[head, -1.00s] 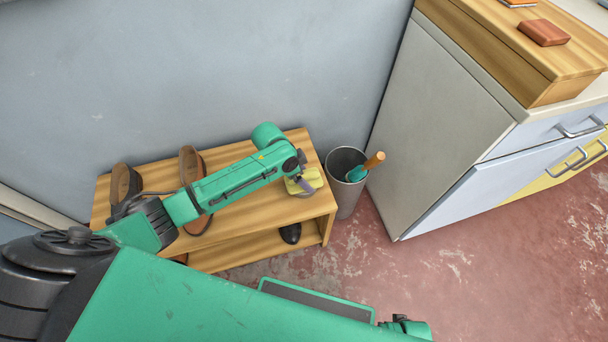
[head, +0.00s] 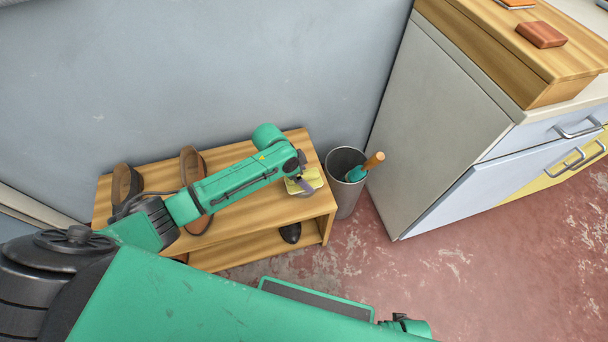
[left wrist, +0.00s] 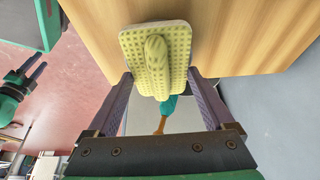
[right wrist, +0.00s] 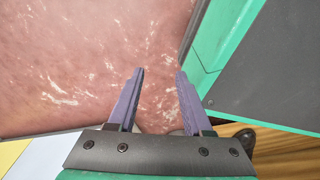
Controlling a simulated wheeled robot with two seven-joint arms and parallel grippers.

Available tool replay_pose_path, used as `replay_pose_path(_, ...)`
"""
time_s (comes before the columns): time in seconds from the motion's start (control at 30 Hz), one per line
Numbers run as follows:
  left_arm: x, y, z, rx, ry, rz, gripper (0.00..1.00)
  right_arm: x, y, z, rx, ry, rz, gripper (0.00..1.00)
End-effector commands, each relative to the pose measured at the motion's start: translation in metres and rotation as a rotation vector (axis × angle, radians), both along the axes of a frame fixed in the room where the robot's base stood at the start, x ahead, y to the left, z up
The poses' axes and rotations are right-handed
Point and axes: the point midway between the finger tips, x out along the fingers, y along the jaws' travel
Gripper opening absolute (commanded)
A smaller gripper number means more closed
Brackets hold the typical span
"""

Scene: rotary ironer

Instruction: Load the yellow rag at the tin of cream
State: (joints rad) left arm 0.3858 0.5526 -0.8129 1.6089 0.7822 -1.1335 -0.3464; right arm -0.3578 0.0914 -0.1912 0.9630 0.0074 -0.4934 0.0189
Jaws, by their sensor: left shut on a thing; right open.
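The yellow rag (left wrist: 156,62) is a dimpled pad with a raised ridge along its middle. In the head view the rag (head: 315,177) is at the right end of the wooden shoe bench. My left gripper (left wrist: 160,84) is shut on the rag, one finger at each side of it. In the head view my left gripper (head: 303,186) partly covers the rag. I cannot tell whether the rag touches the bench top. I cannot make out a tin of cream in any view. My right gripper (right wrist: 158,75) is open and empty above the red floor.
The wooden bench (head: 240,256) carries brown shoes (head: 193,168); a dark shoe (head: 291,233) is on its lower shelf. A grey bin (head: 345,200) with an orange-handled tool (head: 372,161) stands close to its right. A cabinet (head: 440,130) is further right. Open floor (head: 420,270) lies in front.

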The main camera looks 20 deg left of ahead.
Motion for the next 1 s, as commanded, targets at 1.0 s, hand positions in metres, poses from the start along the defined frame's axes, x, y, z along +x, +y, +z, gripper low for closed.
replay_pose_path(1.0, -0.001, 0.000, 0.021, 0.000, 0.001, 0.000, 0.42, -0.051, -0.011, -0.003, -0.006, 0.010, 0.023, 0.50)
